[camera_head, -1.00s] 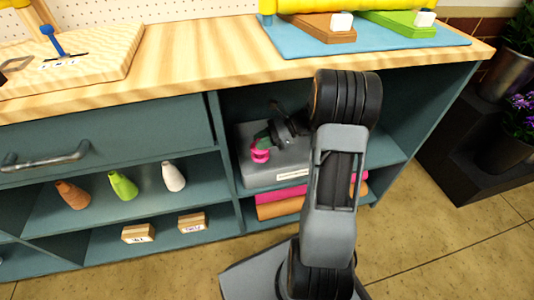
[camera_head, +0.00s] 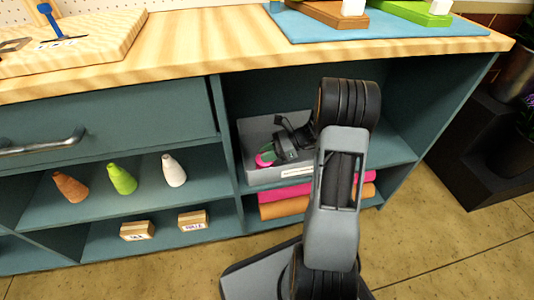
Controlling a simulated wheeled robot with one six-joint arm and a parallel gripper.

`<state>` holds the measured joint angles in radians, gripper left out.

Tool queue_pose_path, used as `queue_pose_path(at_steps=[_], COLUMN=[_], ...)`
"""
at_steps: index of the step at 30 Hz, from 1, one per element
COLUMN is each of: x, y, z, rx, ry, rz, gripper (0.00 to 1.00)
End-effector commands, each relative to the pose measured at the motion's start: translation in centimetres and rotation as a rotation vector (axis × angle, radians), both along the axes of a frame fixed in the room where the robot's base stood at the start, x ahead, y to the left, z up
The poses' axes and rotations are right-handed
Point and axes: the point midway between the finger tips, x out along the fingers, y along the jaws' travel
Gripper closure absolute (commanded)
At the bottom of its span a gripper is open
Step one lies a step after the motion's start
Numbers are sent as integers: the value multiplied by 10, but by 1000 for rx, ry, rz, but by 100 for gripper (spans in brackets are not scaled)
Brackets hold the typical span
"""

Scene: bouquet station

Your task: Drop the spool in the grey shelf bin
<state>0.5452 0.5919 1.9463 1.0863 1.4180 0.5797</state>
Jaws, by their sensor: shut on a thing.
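The pink spool (camera_head: 263,160) is at the left part of the grey shelf bin (camera_head: 257,178), just behind its front wall. It looks lower and more tilted than upright. My gripper (camera_head: 271,155) reaches into the shelf opening from the right and is shut on the spool. A green patch shows at the fingertips beside the pink. The far finger and part of the spool are hidden, and I cannot tell whether the spool touches the bin floor.
Pink and orange rolls (camera_head: 285,203) lie on the shelf below the bin. A vertical divider (camera_head: 224,145) stands close left of the bin, and the wooden counter (camera_head: 180,45) overhangs above.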

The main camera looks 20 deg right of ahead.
Motion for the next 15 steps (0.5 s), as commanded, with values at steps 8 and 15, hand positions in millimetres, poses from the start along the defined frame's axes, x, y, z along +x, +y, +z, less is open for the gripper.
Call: queue_pose_path(at_steps=[8, 15], x=[0, 0], y=[0, 0], z=[-2, -2], rx=[0, 0], ry=[0, 0], rz=[0, 0], gripper=[58, 52])
